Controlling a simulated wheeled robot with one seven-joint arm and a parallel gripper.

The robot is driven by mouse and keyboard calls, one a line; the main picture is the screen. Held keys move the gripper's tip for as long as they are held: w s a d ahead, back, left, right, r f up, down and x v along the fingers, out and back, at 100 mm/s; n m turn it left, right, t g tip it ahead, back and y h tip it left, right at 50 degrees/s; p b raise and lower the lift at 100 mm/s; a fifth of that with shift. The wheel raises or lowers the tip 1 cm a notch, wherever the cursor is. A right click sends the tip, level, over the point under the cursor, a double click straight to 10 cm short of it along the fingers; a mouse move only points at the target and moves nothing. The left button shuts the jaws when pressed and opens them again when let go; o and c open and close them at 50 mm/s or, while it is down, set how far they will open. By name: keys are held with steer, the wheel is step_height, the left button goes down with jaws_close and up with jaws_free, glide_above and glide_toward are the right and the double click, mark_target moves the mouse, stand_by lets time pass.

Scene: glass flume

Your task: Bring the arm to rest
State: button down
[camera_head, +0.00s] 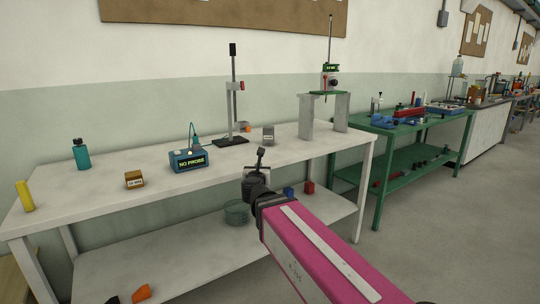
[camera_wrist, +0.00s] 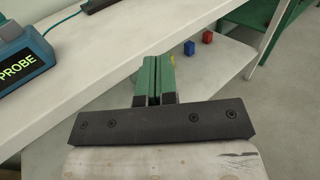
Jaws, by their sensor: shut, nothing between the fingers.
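My arm (camera_head: 312,255) reaches up from the lower right of the head view, with a pink link and a dark wrist. My gripper (camera_wrist: 157,62) shows in the wrist view with its two green fingers together, shut and empty. In the head view its end is small and partly hidden by the wrist, in front of the white table (camera_head: 90,199). It appears apart from the objects on the table, and the fingers touch nothing in the wrist view.
The table holds a blue meter (camera_head: 188,161), a brown block (camera_head: 134,180), a teal bottle (camera_head: 81,154), a yellow cylinder (camera_head: 25,196) and a stand (camera_head: 233,100). Red (camera_wrist: 207,37) and blue (camera_wrist: 189,48) blocks lie on the lower shelf. A green bench (camera_head: 425,130) stands right; open floor (camera_head: 440,220) lies before it.

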steer(key=s+d+f+n+g+y, duration=0.1)
steer(key=d+f+n+g+y, duration=0.25)
steer(key=f+n, duration=0.8)
steer(key=d+f+n+g+y, duration=0.4)
steer(key=f+n, duration=0.4)
steer(key=n, duration=0.7)
steer(key=s+d+f+n+g+h, duration=0.6)
steer(key=s+d+f+n+g, duration=0.4)
steer(key=s+d+f, duration=0.3)
steer(key=d+f, duration=0.1)
steer(key=d, duration=0.2)
steer(key=shift+s+f, duration=0.2)
steer(key=shift+s, duration=0.05)
steer(key=shift+a+g, duration=0.1)
steer(key=shift+g, duration=0.15)
